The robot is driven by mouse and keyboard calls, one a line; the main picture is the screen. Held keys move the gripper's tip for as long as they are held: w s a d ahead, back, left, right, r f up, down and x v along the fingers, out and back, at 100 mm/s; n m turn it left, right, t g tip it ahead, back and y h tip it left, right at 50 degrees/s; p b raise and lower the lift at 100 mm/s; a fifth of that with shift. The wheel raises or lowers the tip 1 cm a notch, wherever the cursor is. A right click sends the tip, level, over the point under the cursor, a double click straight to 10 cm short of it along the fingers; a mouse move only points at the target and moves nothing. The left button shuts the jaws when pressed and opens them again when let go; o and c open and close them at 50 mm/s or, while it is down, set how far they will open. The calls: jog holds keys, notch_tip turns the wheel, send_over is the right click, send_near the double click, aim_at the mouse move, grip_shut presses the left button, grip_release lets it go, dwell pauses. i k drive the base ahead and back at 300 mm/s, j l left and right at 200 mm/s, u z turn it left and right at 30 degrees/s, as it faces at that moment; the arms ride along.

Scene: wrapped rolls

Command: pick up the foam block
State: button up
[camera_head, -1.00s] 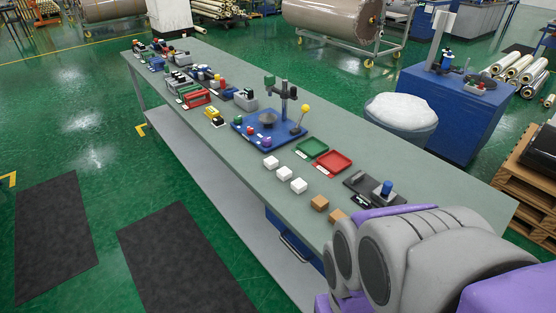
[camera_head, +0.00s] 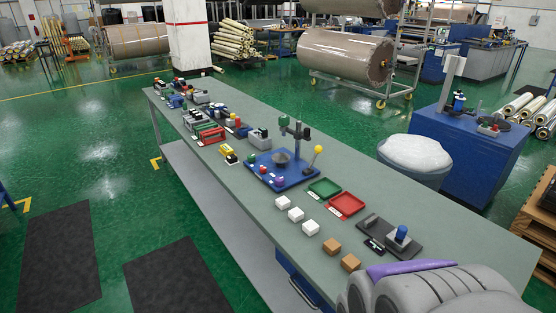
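Three small white blocks lie in a slanting row near the table's front edge: a far one (camera_head: 282,202), a middle one (camera_head: 296,214) and a near one (camera_head: 310,228). Two brown blocks continue the row toward me, one (camera_head: 330,246) and a nearer one (camera_head: 350,262). No label shows which is the foam block; the white ones look the most like foam. My grey and purple arm fills the bottom right corner, just nearer than the brown blocks. My gripper's fingers are not visible.
Behind the blocks are a green tray (camera_head: 324,188), a red tray (camera_head: 346,204) and a black fixture with a blue knob (camera_head: 390,238). A blue stand with a yellow-topped lever (camera_head: 284,176) is farther along the table (camera_head: 240,205). Bare tabletop surrounds the blocks.

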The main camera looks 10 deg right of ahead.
aim_at(297, 214)
jog(key=i+j+z, duration=0.1)
jog(key=i+j, duration=0.65)
